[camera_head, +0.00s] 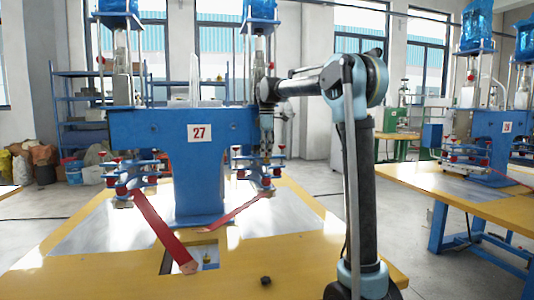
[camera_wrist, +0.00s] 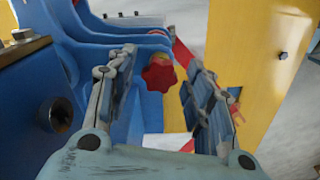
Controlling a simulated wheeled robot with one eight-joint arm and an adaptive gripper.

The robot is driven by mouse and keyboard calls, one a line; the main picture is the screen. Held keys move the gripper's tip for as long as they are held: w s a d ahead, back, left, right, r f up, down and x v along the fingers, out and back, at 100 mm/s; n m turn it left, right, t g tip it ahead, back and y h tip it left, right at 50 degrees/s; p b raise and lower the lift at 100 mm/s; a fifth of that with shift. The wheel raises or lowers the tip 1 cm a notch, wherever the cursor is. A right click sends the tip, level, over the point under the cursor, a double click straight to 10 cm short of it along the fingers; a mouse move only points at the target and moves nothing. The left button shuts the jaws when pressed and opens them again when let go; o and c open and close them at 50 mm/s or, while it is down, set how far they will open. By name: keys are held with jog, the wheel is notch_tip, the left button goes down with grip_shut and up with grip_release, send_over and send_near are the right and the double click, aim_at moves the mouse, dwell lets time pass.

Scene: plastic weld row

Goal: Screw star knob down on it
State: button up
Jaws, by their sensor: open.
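A red star knob (camera_wrist: 160,75) shows in the wrist view, at the edge of the machine's blue bracket (camera_wrist: 125,40). My gripper (camera_wrist: 163,60) is open, with one finger on each side of the knob in that view. Whether either finger touches the knob cannot be told. In the head view my gripper (camera_head: 266,150) points down at the clamp unit (camera_head: 255,178) on the right side of the blue machine marked 27 (camera_head: 160,130). The knob between the fingers is too small to make out there.
Red strips (camera_head: 165,235) run from the clamp units across the yellow table (camera_head: 110,275). A small dark object (camera_head: 266,281) lies near the table's front edge. A table opening (camera_head: 205,258) holds a small yellow piece. A similar machine (camera_head: 495,140) stands at right.

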jog(key=n, duration=0.6)
jog(key=shift+n, duration=0.3)
jog(key=c, duration=1)
jog(key=m, duration=1.1)
jog(key=o, duration=1.2)
jog(key=shift+c, duration=0.2)
jog(key=o, duration=0.4)
